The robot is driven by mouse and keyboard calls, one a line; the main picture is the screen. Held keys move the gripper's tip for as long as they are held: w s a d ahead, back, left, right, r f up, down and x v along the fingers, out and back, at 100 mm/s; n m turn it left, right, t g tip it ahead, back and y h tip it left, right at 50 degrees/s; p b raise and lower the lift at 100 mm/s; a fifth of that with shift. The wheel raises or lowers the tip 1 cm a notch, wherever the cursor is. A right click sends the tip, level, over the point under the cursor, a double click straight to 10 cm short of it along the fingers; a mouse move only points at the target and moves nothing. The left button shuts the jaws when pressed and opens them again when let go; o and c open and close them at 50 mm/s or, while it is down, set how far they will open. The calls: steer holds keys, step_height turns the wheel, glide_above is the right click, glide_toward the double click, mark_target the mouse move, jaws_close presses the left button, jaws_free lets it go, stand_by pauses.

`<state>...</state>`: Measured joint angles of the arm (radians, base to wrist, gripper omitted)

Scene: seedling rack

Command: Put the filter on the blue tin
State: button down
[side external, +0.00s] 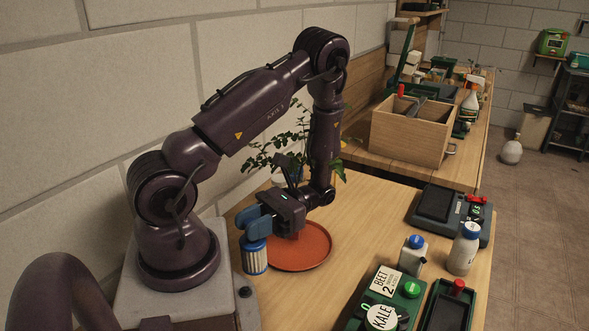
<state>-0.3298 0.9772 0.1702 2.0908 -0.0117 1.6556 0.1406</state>
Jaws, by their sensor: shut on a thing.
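The filter (254,260) is a small upright cylinder with a pale, ribbed side and blue ends, at the left front of the wooden bench. My gripper (256,228) is directly above it, its blue fingers shut on the filter's upper end. Whether the filter's bottom touches the bench is hard to tell. I cannot make out a separate blue tin for certain; part of the bench behind my gripper and forearm is hidden.
An orange-red saucer (318,262) lies close to the right of the filter. A leafy plant (262,162) stands behind my gripper. White bottles with blue caps (464,252) and green seed boxes (402,302) stand at the right. The bench between saucer and bottles is clear.

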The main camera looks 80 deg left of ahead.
steer(key=s+a+r+m+t+y, duration=0.1)
steer(key=a+r+m+y, duration=0.2)
steer(key=a+m+y, duration=0.45)
steer(key=s+a+r+m+y, duration=0.15)
steer(key=a+m+y, duration=0.25)
steer(key=a+y, duration=0.6)
steer(key=w+a+r+m+t+y, duration=0.5)
steer(key=w+a+m+t+y, duration=0.1)
steer(key=a+m+t+y, duration=0.15)
steer(key=w+a+f+m+t, duration=0.2)
steer(key=w+a+m+t, duration=0.2)
steer(key=w+a+t, duration=0.55)
steer(key=w+a+f+g, duration=0.1)
steer(key=w+a+f, duration=0.3)
steer(key=f, duration=0.5)
steer(key=shift+w+a+g+y, duration=0.25)
steer(key=shift+a+g+y, duration=0.05)
steer(key=shift+a, duration=0.3)
steer(key=shift+f, duration=0.1)
